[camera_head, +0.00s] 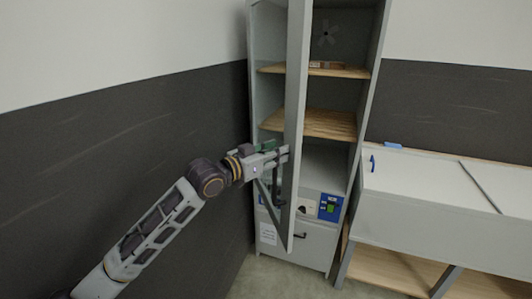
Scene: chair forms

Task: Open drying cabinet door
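The drying cabinet (373,110) is a tall grey cabinet in the middle of the head view. Its door (297,95) stands open, swung out toward me and seen nearly edge-on. Wooden shelves (325,123) show inside to the right of the door. My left gripper (278,157) is at the left face of the door, about mid-height, beside a dark upright bar (278,186) that looks like the door handle. The fingers are small and overlap the door, so I cannot tell whether they are closed on the handle. My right gripper is not in view.
A control panel with a blue-green display (330,207) and a lower drawer or door (308,243) are at the cabinet's base. A grey-topped bench (430,210) stands close on the right. A dark-and-white wall (100,130) runs along the left. Little floor shows.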

